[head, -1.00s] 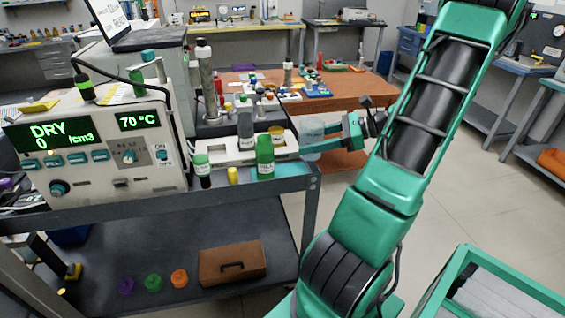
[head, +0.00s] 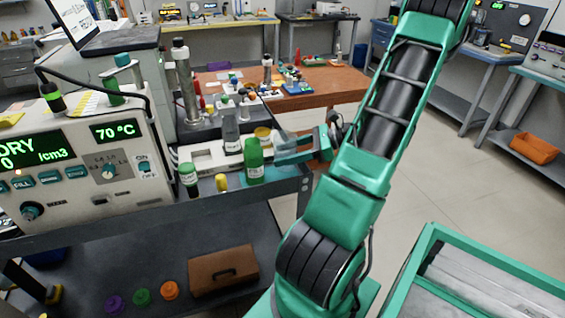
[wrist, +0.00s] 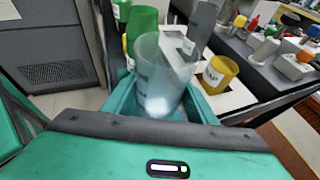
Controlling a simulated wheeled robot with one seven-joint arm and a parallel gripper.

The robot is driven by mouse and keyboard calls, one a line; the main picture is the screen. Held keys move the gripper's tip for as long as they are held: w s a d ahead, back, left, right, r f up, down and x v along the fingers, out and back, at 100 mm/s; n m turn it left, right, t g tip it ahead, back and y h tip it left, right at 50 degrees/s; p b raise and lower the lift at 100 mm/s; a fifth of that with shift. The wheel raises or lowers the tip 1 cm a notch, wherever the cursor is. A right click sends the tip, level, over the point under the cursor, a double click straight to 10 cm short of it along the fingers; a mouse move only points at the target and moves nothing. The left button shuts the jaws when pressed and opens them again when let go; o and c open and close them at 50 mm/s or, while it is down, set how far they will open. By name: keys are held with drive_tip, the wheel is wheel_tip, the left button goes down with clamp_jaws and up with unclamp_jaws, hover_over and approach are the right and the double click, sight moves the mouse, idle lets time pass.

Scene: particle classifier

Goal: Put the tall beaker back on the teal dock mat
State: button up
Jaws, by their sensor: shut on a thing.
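The tall beaker (wrist: 160,75) is clear with faint markings and stands between my teal fingers in the wrist view, slightly tilted in the picture. My gripper (wrist: 158,100) is shut on it. In the head view my gripper (head: 297,149) is at the right end of the bench, just right of a large green bottle (head: 254,165). There the beaker (head: 284,137) shows only as a pale shape, partly hidden by the fingers. I cannot make out the teal dock mat in either view.
A white holder (head: 205,157) carries a grey bottle (head: 231,135) and a yellow cup (head: 263,134) close to my gripper. Open floor lies to the right.

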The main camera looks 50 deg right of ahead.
drive_tip(key=shift+f, duration=1.6)
drive_tip(key=shift+f, duration=0.15)
drive_tip(key=o, duration=1.1)
drive_tip(key=shift+c, duration=0.2)
drive_tip(key=shift+r, duration=0.2)
drive_tip(key=v, duration=1.2)
drive_tip(key=shift+s+f, duration=0.1)
drive_tip(key=shift+f, duration=0.05)
